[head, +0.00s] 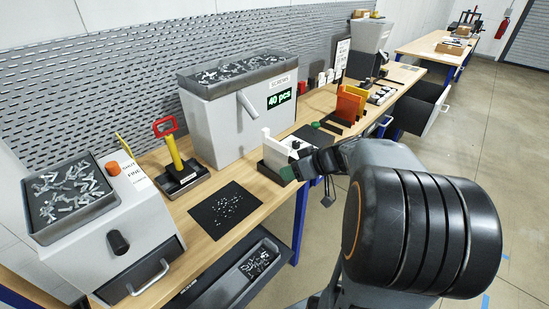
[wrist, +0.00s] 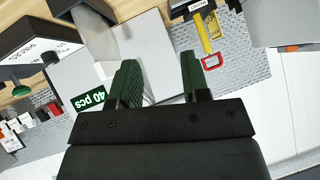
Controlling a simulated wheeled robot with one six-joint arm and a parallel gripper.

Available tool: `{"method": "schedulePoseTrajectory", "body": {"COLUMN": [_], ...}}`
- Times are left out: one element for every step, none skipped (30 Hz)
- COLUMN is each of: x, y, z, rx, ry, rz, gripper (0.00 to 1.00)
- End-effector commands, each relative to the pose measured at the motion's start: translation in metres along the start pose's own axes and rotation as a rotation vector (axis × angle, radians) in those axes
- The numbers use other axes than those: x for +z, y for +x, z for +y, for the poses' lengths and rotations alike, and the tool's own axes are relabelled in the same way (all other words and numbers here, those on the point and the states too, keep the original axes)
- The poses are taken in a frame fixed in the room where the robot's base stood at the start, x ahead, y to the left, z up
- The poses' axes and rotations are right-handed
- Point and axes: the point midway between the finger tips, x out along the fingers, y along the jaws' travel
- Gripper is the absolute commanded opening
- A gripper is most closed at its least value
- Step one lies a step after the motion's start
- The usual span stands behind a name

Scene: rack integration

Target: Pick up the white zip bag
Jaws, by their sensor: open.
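My gripper (wrist: 157,76) is open, with its two green-padded fingers apart in the wrist view. I see nothing clearly held between them. In the head view my gripper (head: 293,166) is low over the bench, right of the screw dispenser. A white upright piece (head: 268,146) stands just left of the fingers, partly hidden by them. It may be the white zip bag or part of a holder; I cannot tell which. No other thing is clearly the bag. The grey dispenser (head: 232,125) shows "40 pcs" and also fills the middle of the wrist view (wrist: 150,47).
A black mat (head: 224,209) with small parts lies on the bench. A red-handled yellow tool (head: 173,147) stands behind it. A grey bin machine (head: 125,225) is at left. Orange dividers (head: 349,104) stand beyond my gripper. An open drawer (head: 250,268) sits below the bench edge.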

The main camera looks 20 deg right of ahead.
Motion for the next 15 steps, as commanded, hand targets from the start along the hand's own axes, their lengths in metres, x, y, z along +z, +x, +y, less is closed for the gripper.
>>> {"method": "schedulePoseTrajectory", "body": {"x": [-0.007,-0.011,-0.014,-0.017,-0.019,-0.021,-0.022,-0.023,-0.025,-0.026,-0.027,-0.030,-0.032,-0.033,-0.036], "y": [-0.010,-0.014,-0.020,-0.024,-0.028,-0.033,-0.036,-0.038,-0.040,-0.041,-0.040,-0.037,-0.033,-0.028,-0.022], "z": [0.018,0.028,0.039,0.047,0.055,0.063,0.068,0.073,0.078,0.081,0.084,0.087,0.088,0.089,0.090], "rx": [0.023,0.037,0.059,0.075,0.092,0.112,0.126,0.137,0.152,0.160,0.166,0.172,0.175,0.175,0.178], "ry": [-0.021,-0.041,-0.068,-0.085,-0.103,-0.122,-0.135,-0.147,-0.160,-0.168,-0.174,-0.181,-0.184,-0.187,-0.187], "rz": [0.063,0.099,0.142,0.170,0.195,0.224,0.242,0.258,0.274,0.284,0.291,0.298,0.302,0.303,0.304], "gripper": [0.43,0.43,0.43,0.43,0.43,0.43,0.43,0.43,0.43,0.43,0.43,0.43,0.43,0.43,0.43]}}
